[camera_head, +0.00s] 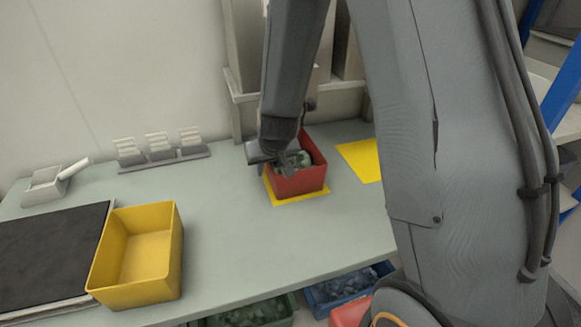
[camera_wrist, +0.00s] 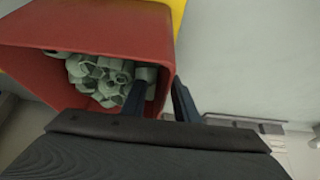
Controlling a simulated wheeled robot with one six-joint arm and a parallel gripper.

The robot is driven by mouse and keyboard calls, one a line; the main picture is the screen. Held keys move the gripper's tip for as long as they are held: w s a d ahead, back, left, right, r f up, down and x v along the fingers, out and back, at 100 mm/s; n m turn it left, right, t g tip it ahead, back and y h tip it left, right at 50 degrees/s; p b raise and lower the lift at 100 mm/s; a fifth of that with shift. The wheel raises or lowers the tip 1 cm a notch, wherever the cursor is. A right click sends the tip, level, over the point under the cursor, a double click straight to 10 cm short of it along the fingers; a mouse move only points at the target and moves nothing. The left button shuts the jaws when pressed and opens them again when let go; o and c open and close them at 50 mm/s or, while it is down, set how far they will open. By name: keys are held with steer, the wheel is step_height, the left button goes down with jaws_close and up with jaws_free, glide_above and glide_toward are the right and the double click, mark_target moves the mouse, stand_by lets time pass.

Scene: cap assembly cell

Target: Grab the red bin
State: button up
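The red bin (camera_head: 301,181) stands on a yellow mat (camera_head: 309,197) on the table. It holds several pale green ring-like parts (camera_wrist: 112,78), and it fills the left of the wrist view (camera_wrist: 90,28). My gripper (camera_head: 276,160) is at the bin's left side. In the wrist view my gripper (camera_wrist: 160,92) has one finger inside the bin and the other outside, astride its wall. The fingers are apart, and a gap shows between the inner finger and the wall. My arm partly hides the bin in the head view.
An empty yellow bin (camera_head: 140,255) stands at the front left beside a black mat (camera_head: 45,250). A second yellow mat (camera_head: 360,160) lies bare to the right. A grey rack (camera_head: 160,150) stands at the back. Blue (camera_head: 345,287) and green (camera_head: 245,314) bins sit below the table edge.

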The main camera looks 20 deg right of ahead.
jaws_close()
stand_by(0.3)
